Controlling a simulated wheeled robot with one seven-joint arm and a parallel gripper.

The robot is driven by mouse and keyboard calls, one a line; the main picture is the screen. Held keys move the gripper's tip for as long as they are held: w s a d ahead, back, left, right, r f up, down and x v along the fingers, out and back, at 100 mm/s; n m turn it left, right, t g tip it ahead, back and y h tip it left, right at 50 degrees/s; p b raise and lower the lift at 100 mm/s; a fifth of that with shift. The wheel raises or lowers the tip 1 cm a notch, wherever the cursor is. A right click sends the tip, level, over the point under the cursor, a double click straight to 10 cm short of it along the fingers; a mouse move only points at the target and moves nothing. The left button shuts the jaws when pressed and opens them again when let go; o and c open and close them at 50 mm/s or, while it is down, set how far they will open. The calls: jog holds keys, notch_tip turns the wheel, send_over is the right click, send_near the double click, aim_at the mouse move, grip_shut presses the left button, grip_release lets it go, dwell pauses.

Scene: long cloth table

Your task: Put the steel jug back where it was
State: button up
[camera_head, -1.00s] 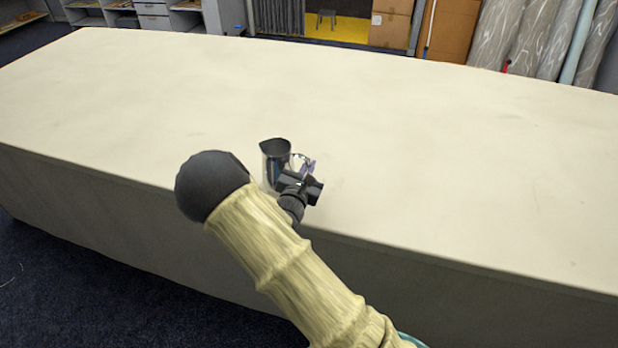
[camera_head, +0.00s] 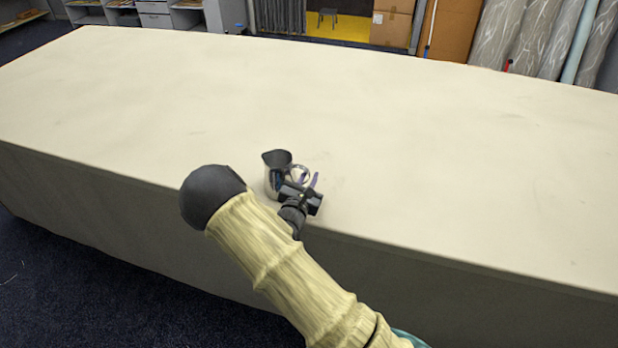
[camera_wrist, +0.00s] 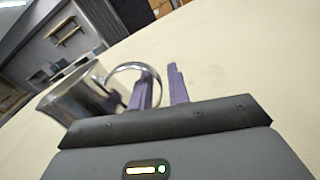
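The steel jug (camera_head: 271,180) is shiny, with a dark-looking open top. It stands upright, apparently on the table near its front edge, partly behind my arm. In the wrist view the jug (camera_wrist: 85,97) is at the left, its ring-shaped handle (camera_wrist: 128,68) towards my gripper (camera_wrist: 162,82). The jug's lower part is partly hidden by my gripper.
The long cloth-covered table (camera_head: 420,130) is otherwise bare, with free room behind and on both sides of the jug. Its front edge runs just below my gripper. Shelves, cardboard boxes (camera_head: 392,22) and rolled material stand beyond the table.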

jog(key=shift+o, duration=0.5)
jog(key=shift+r, duration=0.2)
jog(key=b+v, duration=0.2)
jog(key=v, duration=1)
jog(key=shift+w, duration=0.1)
